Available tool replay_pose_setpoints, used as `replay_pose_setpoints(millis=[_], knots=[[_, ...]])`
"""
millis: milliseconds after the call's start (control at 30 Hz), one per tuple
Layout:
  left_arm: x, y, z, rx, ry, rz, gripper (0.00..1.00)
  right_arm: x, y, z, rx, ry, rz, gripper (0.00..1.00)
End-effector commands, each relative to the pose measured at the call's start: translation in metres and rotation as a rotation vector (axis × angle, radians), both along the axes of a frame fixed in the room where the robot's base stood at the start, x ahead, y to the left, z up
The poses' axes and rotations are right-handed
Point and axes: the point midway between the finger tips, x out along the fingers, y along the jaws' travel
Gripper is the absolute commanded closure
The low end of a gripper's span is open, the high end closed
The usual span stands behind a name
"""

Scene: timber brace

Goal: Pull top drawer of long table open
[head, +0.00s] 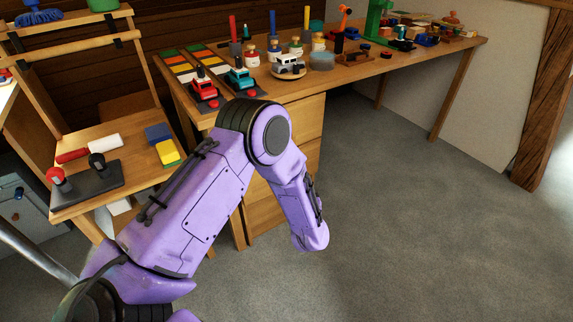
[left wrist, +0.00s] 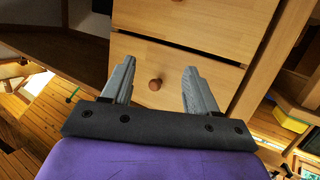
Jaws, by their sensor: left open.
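The long table (head: 350,74) stands at the back, with a light wood drawer unit (head: 306,118) under its near end, partly hidden behind my purple left arm. In the left wrist view my left gripper (left wrist: 158,66) is open and empty, its two grey fingers pointing at the drawer fronts. A drawer front (left wrist: 207,72) with a round brown knob (left wrist: 155,84) lies ahead. The knob appears between the fingers; contact is not visible. Another drawer front (left wrist: 215,22) shows beyond it in the picture. The drawers look closed. My left gripper is hidden in the head view.
Toys and jars crowd the tabletop, including a red truck (head: 203,92) and a teal truck (head: 240,77). A wooden bench (head: 130,190) with blue and yellow blocks stands left of the drawers. Grey floor (head: 400,220) is clear at the right.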

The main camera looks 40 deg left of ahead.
Motion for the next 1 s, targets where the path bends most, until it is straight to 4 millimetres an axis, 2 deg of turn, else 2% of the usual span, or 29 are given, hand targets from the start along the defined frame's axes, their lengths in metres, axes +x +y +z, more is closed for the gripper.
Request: replay_pose_setpoints(millis=[33, 100, 233, 333, 467, 567, 800, 1000], knots=[[0.031, 0.003, -0.017, 0.033, -0.097, 0.071, 0.41, 0.0, 0.0, -0.06, 0.0, 0.0, -0.001, 0.57], [0.058, 0.01, 0.005, 0.071, -0.188, 0.183, 0.41, -0.001, 0.001, -0.093, 0.001, 0.001, -0.001, 0.57], [0.08, 0.019, 0.041, 0.084, -0.288, 0.365, 0.41, -0.001, 0.001, -0.136, 0.002, 0.001, -0.001, 0.57], [0.085, 0.023, 0.06, 0.072, -0.315, 0.453, 0.41, -0.001, 0.001, -0.151, 0.002, 0.001, -0.002, 0.57], [0.087, 0.028, 0.073, 0.064, -0.323, 0.497, 0.41, -0.001, 0.001, -0.155, 0.002, 0.001, -0.002, 0.57], [0.091, 0.041, 0.074, 0.063, -0.32, 0.502, 0.41, -0.001, 0.001, -0.158, 0.003, 0.001, -0.002, 0.57], [0.112, 0.091, 0.072, 0.063, -0.321, 0.499, 0.41, -0.003, 0.003, -0.178, 0.006, 0.004, -0.004, 0.57], [0.124, 0.117, 0.074, 0.066, -0.319, 0.495, 0.41, -0.004, 0.003, -0.185, 0.008, 0.005, -0.004, 0.57]])
